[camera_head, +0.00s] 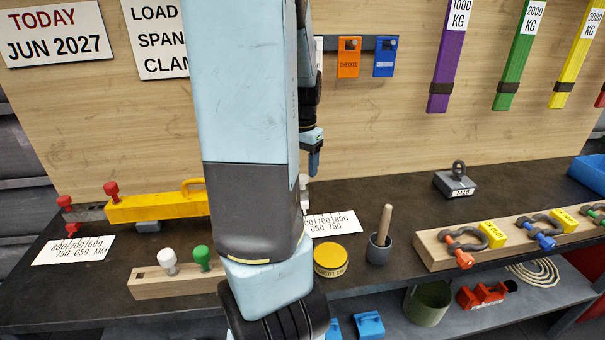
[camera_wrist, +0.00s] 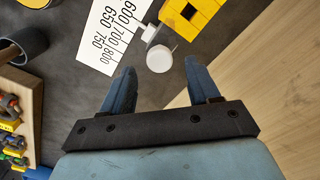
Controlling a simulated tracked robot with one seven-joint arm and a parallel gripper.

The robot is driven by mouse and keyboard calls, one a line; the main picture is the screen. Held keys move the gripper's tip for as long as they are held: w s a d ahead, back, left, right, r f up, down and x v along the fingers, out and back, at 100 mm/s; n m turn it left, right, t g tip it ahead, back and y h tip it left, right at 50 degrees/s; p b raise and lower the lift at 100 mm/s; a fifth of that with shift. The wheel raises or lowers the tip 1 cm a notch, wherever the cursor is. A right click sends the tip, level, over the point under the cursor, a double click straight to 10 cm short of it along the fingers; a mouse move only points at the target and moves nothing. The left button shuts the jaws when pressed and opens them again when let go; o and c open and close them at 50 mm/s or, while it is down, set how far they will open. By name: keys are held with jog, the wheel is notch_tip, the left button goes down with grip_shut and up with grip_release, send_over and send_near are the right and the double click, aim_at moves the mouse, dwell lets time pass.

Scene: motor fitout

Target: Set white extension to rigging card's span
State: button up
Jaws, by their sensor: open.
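The yellow beam (camera_head: 155,207) lies on the dark bench, with a red-knobbed extension (camera_head: 85,212) at its left end. Its other end (camera_wrist: 190,14) shows in the wrist view, with the white round knob (camera_wrist: 160,58) and a short grey piece beside it. A white scale (camera_wrist: 112,35) marked 600 to 800 lies by this end. My gripper (camera_wrist: 157,76) is open, its two blue fingers apart on either side of and short of the white knob. The rigging card (camera_head: 158,40) hangs on the wall; my arm hides its right part, so its values cannot be read.
A wooden block (camera_head: 165,285) with white and green pegs stands in front. A yellow tin (camera_head: 330,260) and a grey mortar (camera_head: 379,249) stand right of my arm. A shackle rack (camera_head: 430,253) and an M16 weight (camera_head: 455,184) are farther right.

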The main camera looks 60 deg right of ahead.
jog(key=shift+f, duration=1.6)
grip_shut()
